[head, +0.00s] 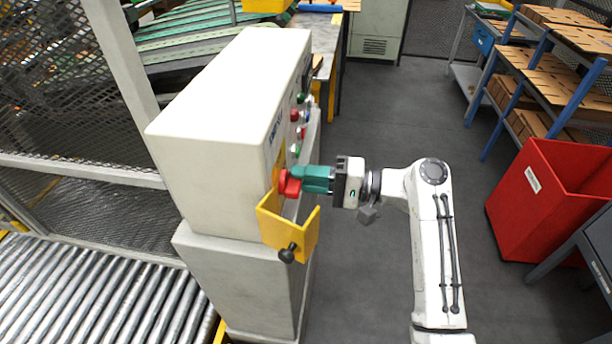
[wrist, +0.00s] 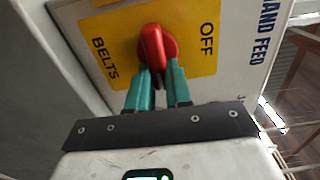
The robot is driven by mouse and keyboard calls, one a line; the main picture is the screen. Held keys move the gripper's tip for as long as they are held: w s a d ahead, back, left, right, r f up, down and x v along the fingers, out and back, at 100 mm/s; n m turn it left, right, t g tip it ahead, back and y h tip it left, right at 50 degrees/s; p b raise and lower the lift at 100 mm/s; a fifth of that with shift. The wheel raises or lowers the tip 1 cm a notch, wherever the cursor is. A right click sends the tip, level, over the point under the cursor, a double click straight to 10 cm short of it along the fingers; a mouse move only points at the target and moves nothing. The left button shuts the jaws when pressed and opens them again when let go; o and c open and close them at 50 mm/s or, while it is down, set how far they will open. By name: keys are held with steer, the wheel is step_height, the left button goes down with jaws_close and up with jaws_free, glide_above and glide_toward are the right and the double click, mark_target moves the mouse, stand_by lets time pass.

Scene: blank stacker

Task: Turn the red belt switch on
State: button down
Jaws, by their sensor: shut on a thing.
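The red belt switch (head: 288,184) is a rotary knob on the side face of the cream control box (head: 215,120). In the wrist view the red knob (wrist: 155,48) sits on a yellow plate (wrist: 192,22) marked BELTS and OFF. My gripper (head: 302,180) reaches it from the right, level with the knob. Its teal fingers (wrist: 158,80) are shut on the knob's lower end. The fingers hide part of the knob, and I cannot tell which label it points to.
A yellow bracket (head: 288,232) with a black knob sits just below the switch. Red and green buttons (head: 297,115) line the panel farther back. Rollers (head: 100,290) lie at lower left. A red bin (head: 540,205) stands at right. The floor between is clear.

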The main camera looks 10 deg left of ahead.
steer(key=shift+w, duration=0.1)
steer(key=c, duration=1)
jaws_free()
steer(key=shift+c, duration=0.2)
steer(key=d+b, duration=0.2)
steer(key=d, duration=0.9)
steer(key=shift+s+b, duration=0.2)
steer(key=shift+b, duration=0.1)
steer(key=s+d+f+t+h, duration=0.1)
steer(key=s+d+f+h, duration=0.35)
steer(key=s+f, duration=0.55)
steer(key=s+d+f+t+h, duration=0.1)
steer(key=s+d+f+h, duration=0.4)
steer(key=f, duration=0.9)
steer(key=s+d+h, duration=0.4)
steer(key=s+d, duration=0.2)
steer(key=s, duration=0.4)
steer(key=s+d+f+g+h, duration=0.1)
steer(key=s+d+h, duration=0.3)
steer(key=s, duration=0.7)
steer(key=d, duration=0.2)
steer(key=shift+d+f+g+h, duration=0.25)
steer(key=shift+d+g+h, duration=0.05)
steer(key=shift+h, duration=0.05)
